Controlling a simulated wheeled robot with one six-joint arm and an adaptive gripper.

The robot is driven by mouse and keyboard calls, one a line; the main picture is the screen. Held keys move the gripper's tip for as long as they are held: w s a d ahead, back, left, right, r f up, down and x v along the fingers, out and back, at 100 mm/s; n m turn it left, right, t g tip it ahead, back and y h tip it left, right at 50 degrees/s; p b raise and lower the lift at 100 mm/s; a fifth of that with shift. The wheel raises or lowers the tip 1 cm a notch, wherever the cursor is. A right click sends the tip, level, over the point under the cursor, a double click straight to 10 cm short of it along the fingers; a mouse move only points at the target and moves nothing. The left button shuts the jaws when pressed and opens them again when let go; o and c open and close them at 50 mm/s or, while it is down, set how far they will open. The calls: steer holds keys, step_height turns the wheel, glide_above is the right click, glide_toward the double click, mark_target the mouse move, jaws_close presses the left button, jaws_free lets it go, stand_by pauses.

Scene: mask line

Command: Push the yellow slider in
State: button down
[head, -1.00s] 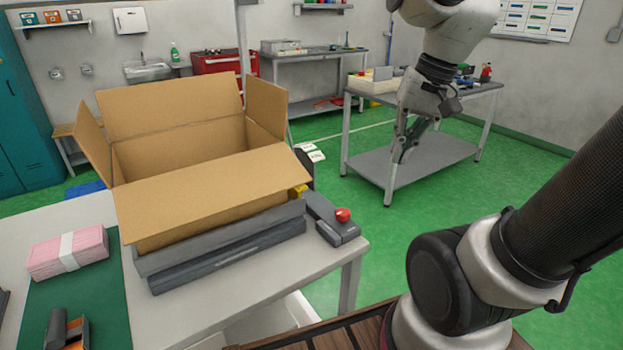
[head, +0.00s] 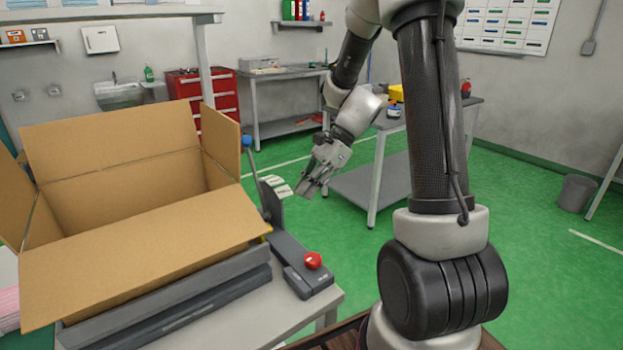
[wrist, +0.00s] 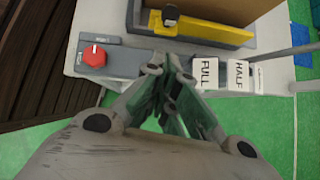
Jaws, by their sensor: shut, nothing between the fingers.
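In the wrist view a yellow slider (wrist: 208,32) runs along the side of the cardboard box, with a dark knob (wrist: 170,16) near its left end. In the head view the box hides nearly all of it. My gripper (head: 304,192) is shut and empty, in the air beyond the right side of the bench. In the wrist view its fingertips (wrist: 170,66) point towards the grey unit beside the slider and are apart from the yellow part. How far the slider stands out is hard to tell.
The open cardboard box (head: 130,255) stands on the bench. FULL (wrist: 206,73) and HALF (wrist: 238,75) labels sit nearby. Open green floor lies to the right.

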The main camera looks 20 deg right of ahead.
mark_target(266, 218)
steer(key=a+f, duration=0.1)
steer(key=a, duration=0.1)
steer(key=a+f, duration=0.1)
steer(key=a, duration=0.1)
steer(key=a+f, duration=0.2)
steer(key=a, duration=0.1)
steer(key=shift+s, duration=0.15)
steer(key=a, duration=0.2)
steer(key=s+a, duration=0.1)
steer(key=a, duration=0.1)
stand_by(0.4)
